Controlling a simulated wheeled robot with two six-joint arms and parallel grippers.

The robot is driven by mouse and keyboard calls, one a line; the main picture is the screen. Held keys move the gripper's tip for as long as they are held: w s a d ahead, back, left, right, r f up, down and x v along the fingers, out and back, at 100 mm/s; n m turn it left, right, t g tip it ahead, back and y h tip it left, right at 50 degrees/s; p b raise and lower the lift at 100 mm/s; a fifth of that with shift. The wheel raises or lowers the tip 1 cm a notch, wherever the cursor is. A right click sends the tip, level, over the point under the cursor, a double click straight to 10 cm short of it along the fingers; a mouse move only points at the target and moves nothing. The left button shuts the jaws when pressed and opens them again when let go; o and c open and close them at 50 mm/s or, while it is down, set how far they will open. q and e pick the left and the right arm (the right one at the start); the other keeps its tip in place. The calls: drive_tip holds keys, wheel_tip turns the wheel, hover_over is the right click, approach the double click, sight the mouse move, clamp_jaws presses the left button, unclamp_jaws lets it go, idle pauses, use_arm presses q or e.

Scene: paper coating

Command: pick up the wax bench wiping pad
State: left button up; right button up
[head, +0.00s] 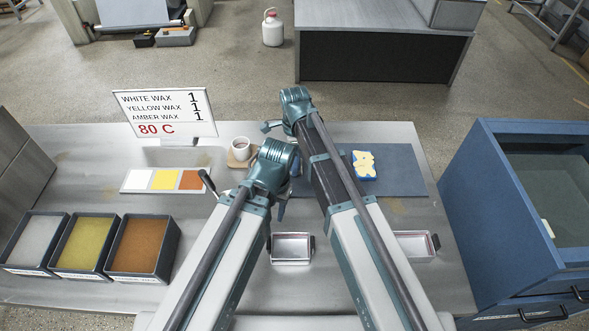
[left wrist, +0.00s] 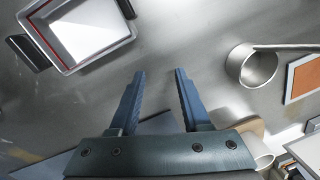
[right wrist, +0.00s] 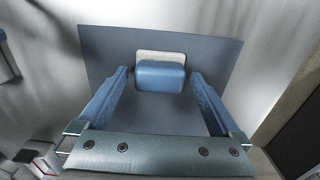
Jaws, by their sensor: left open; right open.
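The wax bench wiping pad (head: 364,165) lies on a blue-grey mat (head: 405,178) right of my arms in the head view; it looks blue with a cream, yellow-blotched face. In the right wrist view a pad with a rounded blue top and pale base (right wrist: 160,76) lies on the mat, ahead of and between the fingers. My right gripper (right wrist: 159,72) is open and empty, and no contact with the pad shows. My left gripper (left wrist: 159,71) is open and empty over the metal bench. Both fingertips are largely hidden by my arms in the head view.
Metal trays (head: 291,248) stand near the front; one also shows in the left wrist view (left wrist: 85,28). A metal cup with a handle (left wrist: 251,66) is near my left gripper. A white mug (head: 241,150), wax bins (head: 142,246) and sign (head: 163,113) stand left. A blue cabinet (head: 500,215) is right.

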use_arm(q)
drive_tip(key=shift+f, duration=0.55)
use_arm(e)
drive_tip(key=shift+f, duration=0.6)
use_arm(q)
drive_tip(key=shift+r, duration=0.1)
use_arm(e)
drive_tip(key=shift+r, duration=0.1)
drive_tip(key=c, duration=1.2)
use_arm(q)
drive_tip(key=shift+r, duration=0.15)
use_arm(e)
drive_tip(key=shift+r, duration=0.2)
wheel_tip(320, 180, up, 10)
drive_tip(key=p, duration=1)
drive_tip(key=shift+f, duration=0.1)
use_arm(q)
wheel_tip(320, 180, up, 10)
use_arm(e)
drive_tip(key=shift+f, duration=0.1)
